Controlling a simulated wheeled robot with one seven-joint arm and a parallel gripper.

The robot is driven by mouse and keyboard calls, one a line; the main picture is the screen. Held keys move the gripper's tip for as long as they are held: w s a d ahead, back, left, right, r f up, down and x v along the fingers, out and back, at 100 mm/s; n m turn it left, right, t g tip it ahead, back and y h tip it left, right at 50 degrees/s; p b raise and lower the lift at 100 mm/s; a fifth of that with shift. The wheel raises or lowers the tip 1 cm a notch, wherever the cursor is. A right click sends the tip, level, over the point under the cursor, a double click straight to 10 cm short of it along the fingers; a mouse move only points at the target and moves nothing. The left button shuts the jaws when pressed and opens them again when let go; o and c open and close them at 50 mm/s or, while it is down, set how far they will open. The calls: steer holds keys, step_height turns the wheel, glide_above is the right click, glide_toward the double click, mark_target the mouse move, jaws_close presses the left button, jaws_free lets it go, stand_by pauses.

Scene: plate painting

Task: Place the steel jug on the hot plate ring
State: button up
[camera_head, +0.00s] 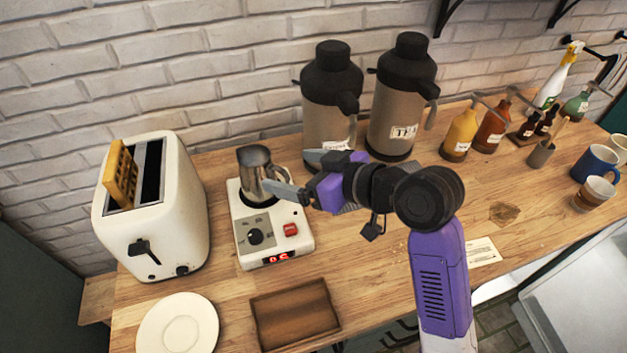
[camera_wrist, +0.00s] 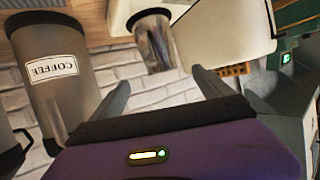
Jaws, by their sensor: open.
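The steel jug (camera_head: 255,169) stands upright on the dark ring of the white hot plate (camera_head: 273,247), left of the middle of the counter. The hot plate has a black knob, a red switch and a small red display on its front. My gripper (camera_head: 288,172) is open and empty, just right of the jug, with its fingers pointing left toward it. In the wrist view the jug (camera_wrist: 155,45) appears upside down beyond the open fingers (camera_wrist: 162,85), apart from them. The ring is mostly hidden under the jug.
A white toaster (camera_head: 185,215) with a bread slice stands left of the hot plate. Two large flasks (camera_head: 330,112) stand behind my gripper. A white plate (camera_head: 177,325) and a brown tray (camera_head: 293,314) lie in front. Bottles (camera_head: 460,135) and mugs (camera_head: 596,163) stand at right.

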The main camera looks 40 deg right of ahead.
steer(key=shift+s, duration=0.1)
steer(key=s+f+m+h, duration=0.1)
steer(key=s+f, duration=0.3)
steer(key=s+f+m+h, duration=0.1)
steer(key=s+f, duration=0.3)
steer(key=s, duration=0.1)
steer(key=s+f+m+h, duration=0.1)
steer(key=s+f, duration=0.3)
steer(key=s, duration=0.1)
steer(key=shift+s+h, duration=0.2)
steer(key=shift+h, duration=0.2)
steer(key=shift+t+h, duration=0.3)
steer(key=shift+t, duration=0.2)
steer(key=s, duration=0.8)
steer(key=shift+s+a+f, duration=0.2)
steer(key=shift+s+a, duration=0.15)
steer(key=shift+a, duration=0.05)
steer(key=a+v, duration=0.2)
steer(key=v, duration=0.9)
steer(key=shift+w+r+t, duration=0.15)
steer(key=shift+t, duration=0.25)
steer(key=shift+a, duration=0.1)
